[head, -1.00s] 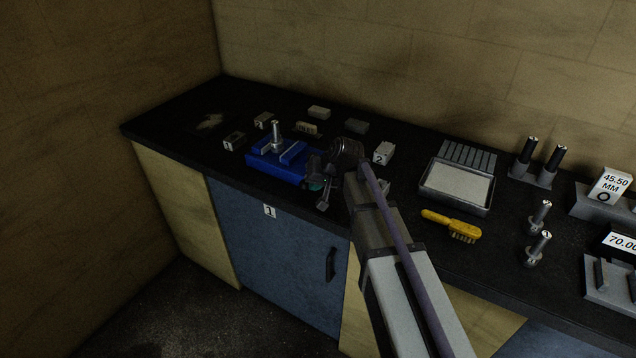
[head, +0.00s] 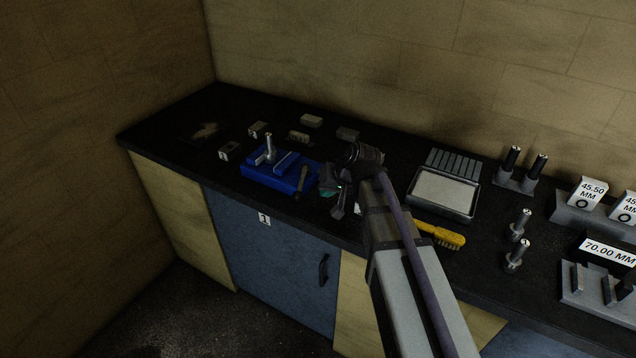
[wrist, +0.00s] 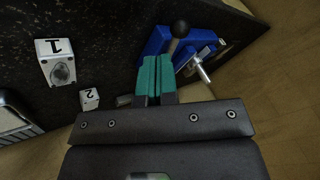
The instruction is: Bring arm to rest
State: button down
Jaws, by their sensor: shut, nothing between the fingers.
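My gripper (head: 337,193) is over the front of the black bench, just right of a blue vise-like fixture (head: 262,174). In the wrist view its teal fingertips (wrist: 154,78) are together with nothing between them. The blue fixture, with a silver upright pin (head: 270,148) and a dark ball-ended handle (head: 302,181), also shows beyond the fingertips in the wrist view (wrist: 160,40). My gripper appears apart from it. My forearm hides part of the bench front.
Small numbered blocks (head: 257,130) stand around the fixture. A grey tray (head: 410,196), a yellow brush (head: 440,235), steel pins (head: 515,255) and labelled racks (head: 572,213) lie to the right. A wall closes the left side.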

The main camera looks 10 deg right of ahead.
jog(key=p+v, duration=0.1)
jog(key=v, duration=0.2)
jog(key=shift+s+a+r, duration=0.1)
jog(key=shift+s+r, duration=0.05)
jog(key=shift+s, duration=0.1)
jog(key=shift+s, duration=0.1)
